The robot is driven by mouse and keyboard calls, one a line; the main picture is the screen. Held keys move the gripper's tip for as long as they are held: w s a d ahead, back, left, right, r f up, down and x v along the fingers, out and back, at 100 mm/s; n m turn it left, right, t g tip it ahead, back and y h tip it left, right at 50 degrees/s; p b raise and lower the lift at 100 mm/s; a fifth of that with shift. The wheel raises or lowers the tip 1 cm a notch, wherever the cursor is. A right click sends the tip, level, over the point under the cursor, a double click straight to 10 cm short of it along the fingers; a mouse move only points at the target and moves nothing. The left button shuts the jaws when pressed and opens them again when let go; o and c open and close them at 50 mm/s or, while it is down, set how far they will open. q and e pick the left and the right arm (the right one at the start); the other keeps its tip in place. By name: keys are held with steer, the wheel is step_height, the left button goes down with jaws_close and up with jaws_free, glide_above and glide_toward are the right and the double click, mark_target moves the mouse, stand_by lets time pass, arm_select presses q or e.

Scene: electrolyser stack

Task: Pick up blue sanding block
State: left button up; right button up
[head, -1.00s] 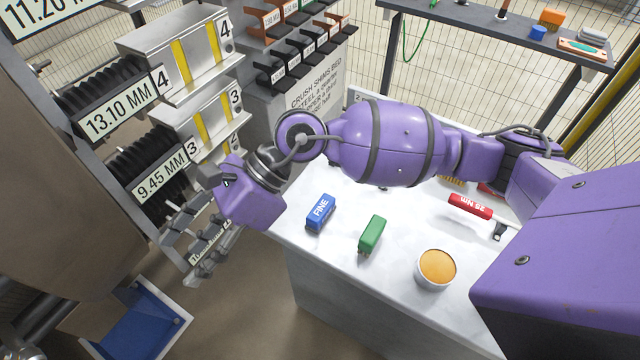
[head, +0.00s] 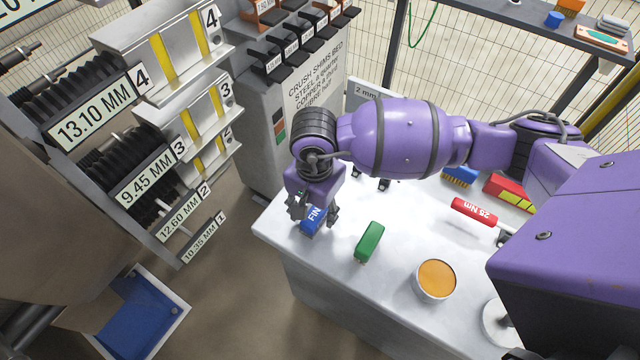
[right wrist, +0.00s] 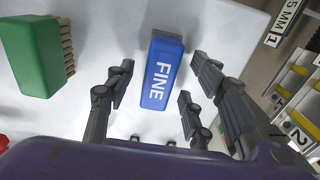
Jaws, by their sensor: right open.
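The blue sanding block (head: 313,220), marked FINE, lies on the white worktop (head: 290,250) near its left edge. My right gripper (head: 315,212) is over it in the head view, fingers pointing down, and hides part of it. In the right wrist view the blue block (right wrist: 161,72) lies ahead between the open fingers of my right gripper (right wrist: 155,95), with a gap on each side. The fingers do not visibly touch it. My left gripper is not in view.
A green block (head: 370,242) with bristles stands right of the blue one. An orange-filled tub (head: 436,280), a red-handled tool (head: 474,212) and a blue brush (head: 460,176) are further right. A blue tray (head: 145,315) is at lower left, below the labelled racks (head: 150,170).

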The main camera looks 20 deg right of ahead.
steer(key=shift+f, duration=0.8)
jaws_close()
steer(key=shift+r, duration=0.4)
step_height(320, 180, up, 3)
steer(key=shift+s+f+b, duration=0.1)
steer(key=shift+f+b, duration=0.05)
steer(key=shift+b, duration=0.2)
steer(key=s+a+r, duration=0.5)
steer(key=s+r, duration=0.4)
steer(key=s, duration=0.3)
steer(key=shift+s+r, duration=0.35)
